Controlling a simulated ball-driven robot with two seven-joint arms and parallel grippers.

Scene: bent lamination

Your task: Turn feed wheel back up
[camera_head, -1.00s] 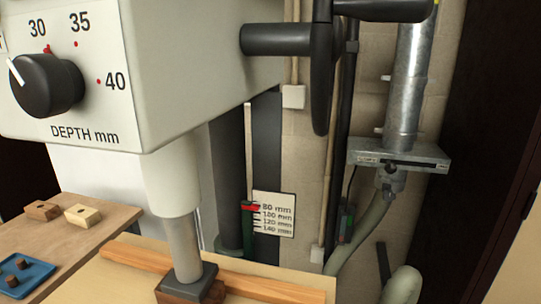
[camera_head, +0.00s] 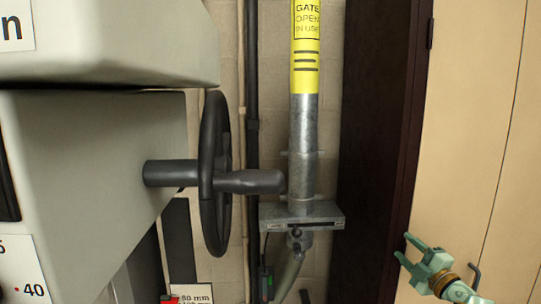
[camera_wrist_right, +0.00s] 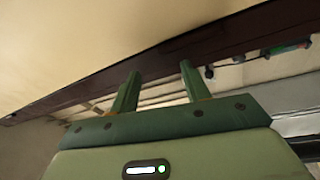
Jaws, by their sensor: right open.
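The feed wheel (camera_head: 213,174) is a black handwheel seen nearly edge-on in the head view. It sits on a dark shaft at the right side of the pale machine head, and a dark grey handle (camera_head: 250,181) sticks out from it to the right. My right gripper (camera_head: 407,247) is at the lower right of the head view, green, open and empty, well to the right of the wheel and apart from it. Its two green fingers also show spread apart in the right wrist view (camera_wrist_right: 158,90), with nothing between them. My left gripper does not show.
A metal duct (camera_head: 303,150) with a yellow gate label and a grey gate plate (camera_head: 300,215) stands between the wheel and my right gripper. A dark door frame (camera_head: 375,150) and a tan panel (camera_head: 480,120) are at the right.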

